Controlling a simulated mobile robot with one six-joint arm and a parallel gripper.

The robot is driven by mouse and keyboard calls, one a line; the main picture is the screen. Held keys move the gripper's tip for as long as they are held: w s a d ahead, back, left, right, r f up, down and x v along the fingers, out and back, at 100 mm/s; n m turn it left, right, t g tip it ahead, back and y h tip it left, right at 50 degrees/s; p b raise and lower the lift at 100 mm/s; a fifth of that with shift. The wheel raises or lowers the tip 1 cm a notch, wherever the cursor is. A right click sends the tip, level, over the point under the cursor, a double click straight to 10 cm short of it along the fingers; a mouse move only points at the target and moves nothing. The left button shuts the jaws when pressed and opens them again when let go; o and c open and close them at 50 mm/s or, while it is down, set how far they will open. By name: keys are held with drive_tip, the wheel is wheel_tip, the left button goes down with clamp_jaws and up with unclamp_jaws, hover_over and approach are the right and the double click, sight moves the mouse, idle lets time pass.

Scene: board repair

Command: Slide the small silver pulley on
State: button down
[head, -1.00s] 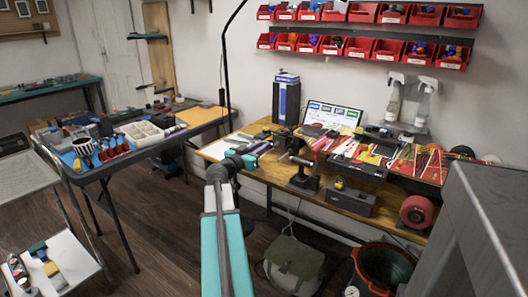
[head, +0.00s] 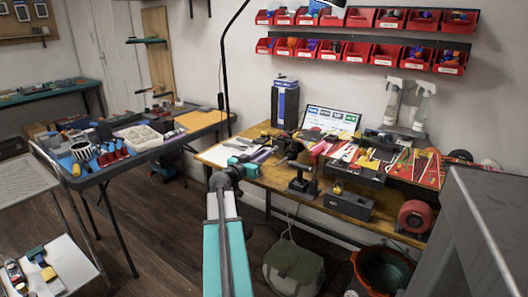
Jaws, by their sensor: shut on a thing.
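My arm reaches up from the bottom centre of the head view to the left part of the wooden workbench (head: 355,206). My gripper (head: 258,163) is small and dark, low over the bench's front left. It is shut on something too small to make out. I cannot pick out the small silver pulley for certain. A small black stand (head: 302,187) with a dark upright part stands near the bench's front edge, to the right of my gripper and apart from it. I cannot tell whether it carries a shaft for the pulley.
A grey box (head: 347,204) sits right of the stand. A tall blue-and-black case (head: 285,106) and a screen (head: 331,121) stand behind. Tools crowd the bench's right side.

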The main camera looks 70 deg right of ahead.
drive_tip(key=shift+s+d+f, duration=0.1)
drive_tip(key=shift+d+f, duration=0.2)
drive_tip(key=shift+f, duration=0.25)
drive_tip(key=shift+b, duration=1.4)
idle(1.5)
drive_tip(key=shift+d+b, duration=0.35)
drive_tip(key=shift+b, duration=0.2)
drive_tip(key=shift+d, duration=0.15)
drive_tip(key=shift+b, duration=1.6)
idle(1.1)
drive_tip(key=shift+d, duration=0.15)
idle(0.3)
drive_tip(key=shift+d+b, duration=0.25)
drive_tip(key=shift+b, duration=0.2)
drive_tip(key=shift+s+d, duration=0.15)
drive_tip(key=shift+d, duration=0.05)
